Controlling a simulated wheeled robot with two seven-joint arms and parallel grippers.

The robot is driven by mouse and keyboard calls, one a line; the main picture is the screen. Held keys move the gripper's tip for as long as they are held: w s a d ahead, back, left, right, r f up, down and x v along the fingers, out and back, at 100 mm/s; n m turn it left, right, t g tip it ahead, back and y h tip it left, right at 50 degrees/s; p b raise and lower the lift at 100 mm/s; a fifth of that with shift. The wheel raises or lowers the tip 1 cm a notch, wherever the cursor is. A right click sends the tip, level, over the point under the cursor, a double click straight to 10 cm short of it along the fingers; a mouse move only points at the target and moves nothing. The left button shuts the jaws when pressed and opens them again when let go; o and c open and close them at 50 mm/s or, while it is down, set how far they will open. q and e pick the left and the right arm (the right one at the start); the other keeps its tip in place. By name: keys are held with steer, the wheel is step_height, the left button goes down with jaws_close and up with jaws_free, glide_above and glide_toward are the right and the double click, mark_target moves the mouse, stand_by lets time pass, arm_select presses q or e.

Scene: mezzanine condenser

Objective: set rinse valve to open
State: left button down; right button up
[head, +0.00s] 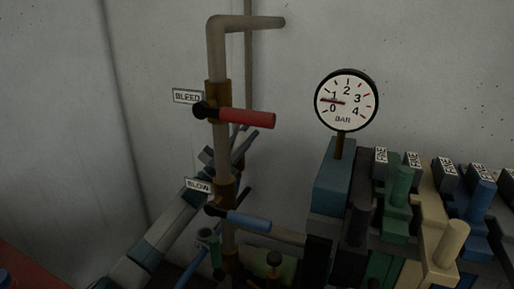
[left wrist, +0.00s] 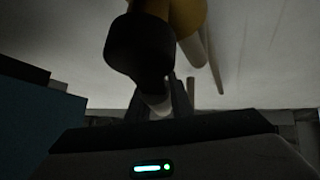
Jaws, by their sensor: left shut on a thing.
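No label reading RINSE shows in either view. On the upright pipe (head: 218,60), the BLEED valve has a red handle (head: 246,117) and the BLOW valve has a blue handle (head: 248,222); both point right. A green handle (head: 215,254) is low beside the pipe. My left gripper (head: 243,153) is behind the pipe, between the BLEED and BLOW valves, partly hidden. In the left wrist view it is shut on a pale handle (left wrist: 156,101) below a black hub (left wrist: 140,47) and brass body (left wrist: 187,14). That valve is hidden in the head view. My right gripper is not in view.
A round pressure gauge (head: 346,99) stands on a blue block (head: 337,184) to the right. Several coloured blocks with levers crowd the lower right. A bare grey wall (head: 440,60) is behind. A dark knob (head: 274,258) is near the bottom.

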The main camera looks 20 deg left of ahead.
arm_select(q)
steer(key=shift+a+r+n+t+y, duration=0.15)
steer(key=shift+a+n+t+y, duration=0.25)
steer(key=shift+n, duration=0.3)
steer(key=shift+a+r+n+t+y, duration=0.1)
steer(key=shift+a+n+t+y, duration=0.25)
steer(key=shift+n, duration=0.35)
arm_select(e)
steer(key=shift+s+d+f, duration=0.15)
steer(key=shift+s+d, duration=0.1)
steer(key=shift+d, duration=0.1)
arm_select(q)
steer(key=c, duration=1.6)
jaws_free()
steer(key=shift+o, duration=0.2)
